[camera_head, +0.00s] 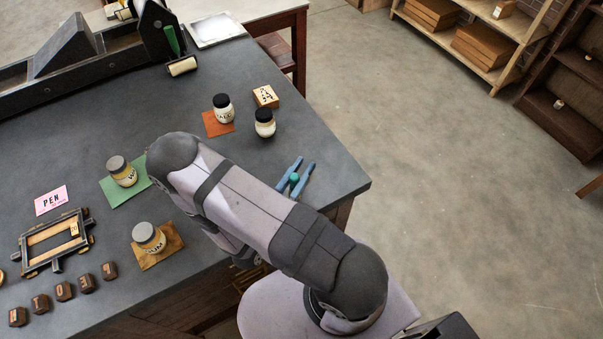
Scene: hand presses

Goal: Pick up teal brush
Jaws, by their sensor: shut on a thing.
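My gripper (304,163) shows as two blue fingers near the right corner of the grey table, partly hidden behind my arm. A small rounded teal piece, the visible part of the teal brush (294,178), sits between the fingers. The gripper is shut on it. The rest of the brush is hidden by the fingers and arm, and I cannot tell how far it is above the tabletop.
Black-lidded jars (264,123) and a wooden block (265,96) stand behind the gripper. Grey-lidded jars (122,171) stand on mats to the left. A roller with a green handle (173,40) is at the press. The tabletop (330,165) near its right corner is clear.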

